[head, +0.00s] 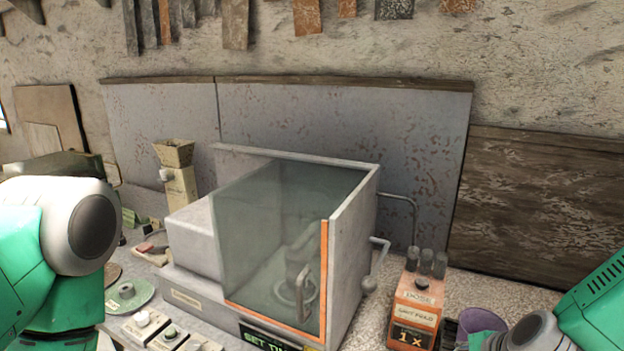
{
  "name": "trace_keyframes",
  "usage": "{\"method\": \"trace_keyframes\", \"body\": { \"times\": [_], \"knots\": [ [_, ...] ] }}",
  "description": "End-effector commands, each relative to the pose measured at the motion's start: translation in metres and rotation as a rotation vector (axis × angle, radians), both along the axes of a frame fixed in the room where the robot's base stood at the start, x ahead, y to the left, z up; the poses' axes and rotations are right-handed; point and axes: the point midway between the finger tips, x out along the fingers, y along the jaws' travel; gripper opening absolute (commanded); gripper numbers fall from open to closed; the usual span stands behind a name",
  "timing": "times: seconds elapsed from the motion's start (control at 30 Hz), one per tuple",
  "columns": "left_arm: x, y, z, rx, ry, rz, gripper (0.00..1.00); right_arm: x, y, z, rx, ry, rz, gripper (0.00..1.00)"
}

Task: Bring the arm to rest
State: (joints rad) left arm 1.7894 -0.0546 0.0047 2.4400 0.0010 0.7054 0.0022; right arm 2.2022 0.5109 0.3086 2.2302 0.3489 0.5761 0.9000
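My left arm shows at the left edge as green and pale grey links with a dark joint cap, in front of the bench. My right arm shows at the lower right corner, also green and grey, close to the bench's right part. Neither gripper is in view, so I cannot see whether either holds anything. No plaster sphere is clearly visible.
A grey machine with a glass-fronted, orange-edged box (268,232) fills the middle. An orange dose box (414,312) and a purple cup (480,322) stand right of it. A hopper device (178,180), a green disc (130,297) and a switch box (146,325) are at left.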

Motion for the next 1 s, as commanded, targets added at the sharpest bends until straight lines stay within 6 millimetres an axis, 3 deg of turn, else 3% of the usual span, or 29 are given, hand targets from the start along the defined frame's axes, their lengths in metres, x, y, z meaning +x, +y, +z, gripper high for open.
{"method": "trace_keyframes", "body": {
  "times": [0.17, 0.4, 0.67, 1.0],
  "knots": [
    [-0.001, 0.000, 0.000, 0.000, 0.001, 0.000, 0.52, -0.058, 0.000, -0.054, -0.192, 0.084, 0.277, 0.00],
    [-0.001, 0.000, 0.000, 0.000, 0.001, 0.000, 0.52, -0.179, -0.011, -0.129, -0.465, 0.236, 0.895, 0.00],
    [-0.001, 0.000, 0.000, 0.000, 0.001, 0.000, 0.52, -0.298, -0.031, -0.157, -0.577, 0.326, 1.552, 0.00],
    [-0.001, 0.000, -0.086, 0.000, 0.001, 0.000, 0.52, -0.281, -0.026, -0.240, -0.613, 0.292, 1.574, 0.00]
  ]
}}
